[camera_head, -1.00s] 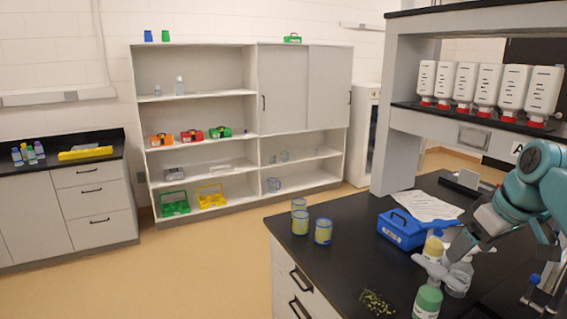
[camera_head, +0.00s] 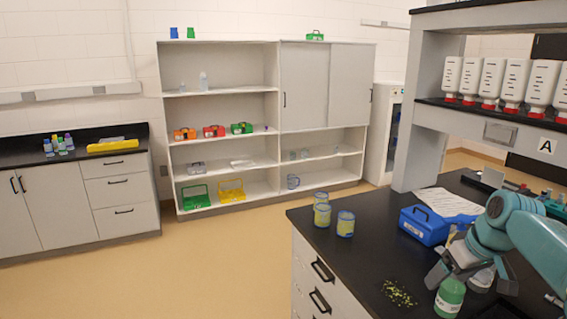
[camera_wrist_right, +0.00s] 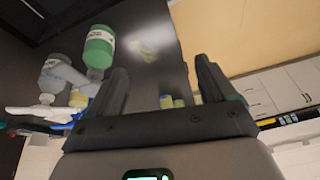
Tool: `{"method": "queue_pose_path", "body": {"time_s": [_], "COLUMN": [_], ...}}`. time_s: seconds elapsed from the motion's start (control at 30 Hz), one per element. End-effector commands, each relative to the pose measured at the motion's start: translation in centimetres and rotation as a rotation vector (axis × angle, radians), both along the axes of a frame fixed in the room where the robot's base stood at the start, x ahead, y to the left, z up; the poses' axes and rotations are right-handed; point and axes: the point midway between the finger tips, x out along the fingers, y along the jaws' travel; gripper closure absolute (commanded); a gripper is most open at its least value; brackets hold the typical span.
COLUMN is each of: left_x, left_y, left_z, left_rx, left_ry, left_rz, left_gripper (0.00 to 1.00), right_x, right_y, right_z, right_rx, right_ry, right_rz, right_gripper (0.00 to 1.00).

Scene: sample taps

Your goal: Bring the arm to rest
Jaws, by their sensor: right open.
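My right arm (camera_head: 510,225), teal, reaches in from the right in the head view. My right gripper (camera_head: 448,276) is over the black bench, in front of the upper part of a green bottle (camera_head: 450,298). Its jaws are open with nothing seen between them. In the right wrist view the two dark fingers stand apart (camera_wrist_right: 160,88), and the green bottle (camera_wrist_right: 98,48) is to the left of them. Whether the gripper touches the bottle cannot be told. My left gripper is not in view.
Several bottles stand crowded by the gripper, partly hidden. A blue box (camera_head: 424,226), paper (camera_head: 447,203), yellowish beakers (camera_head: 345,224) and scattered green bits (camera_head: 399,294) are on the bench (camera_head: 375,262). A shelf post (camera_head: 420,120) rises behind. The floor at left is clear.

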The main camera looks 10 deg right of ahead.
Motion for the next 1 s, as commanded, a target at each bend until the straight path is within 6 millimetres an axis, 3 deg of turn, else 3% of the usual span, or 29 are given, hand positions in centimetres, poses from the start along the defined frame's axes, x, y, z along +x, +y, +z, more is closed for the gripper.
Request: {"method": "queue_pose_path", "body": {"time_s": [0.03,0.17,0.27,0.4,0.47,0.57,0.7,0.8,0.9,1.0], "left_x": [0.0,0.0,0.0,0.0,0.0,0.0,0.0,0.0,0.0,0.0], "left_y": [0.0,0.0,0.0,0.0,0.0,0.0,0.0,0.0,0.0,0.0], "left_z": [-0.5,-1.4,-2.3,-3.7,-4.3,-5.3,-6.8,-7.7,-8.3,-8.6], "left_rx": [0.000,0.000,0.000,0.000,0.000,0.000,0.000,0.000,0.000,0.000], "left_ry": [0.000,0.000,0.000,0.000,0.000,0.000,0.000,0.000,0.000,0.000], "left_rz": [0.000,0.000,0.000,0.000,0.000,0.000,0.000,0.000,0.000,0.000], "left_gripper": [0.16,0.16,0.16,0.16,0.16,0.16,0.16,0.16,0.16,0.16], "right_x": [0.5,1.6,1.9,0.3,-1.2,-4.8,-12.0,-17.4,-21.8,-24.5], "right_y": [0.9,3.6,6.8,12.5,15.0,19.3,24.7,27.6,29.3,30.1], "right_z": [-2.4,-8.6,-15.1,-25.2,-29.2,-35.7,-42.9,-46.0,-47.5,-48.0], "right_rx": [0.011,0.046,0.083,0.139,0.163,0.202,0.247,0.268,0.279,0.284], "right_ry": [0.013,0.040,0.068,0.119,0.142,0.188,0.260,0.308,0.343,0.362], "right_rz": [0.004,-0.001,-0.009,-0.032,-0.045,-0.074,-0.123,-0.160,-0.190,-0.210], "right_gripper": [0.16,0.16,0.16,0.16,0.16,0.16,0.16,0.16,0.16,0.16]}}
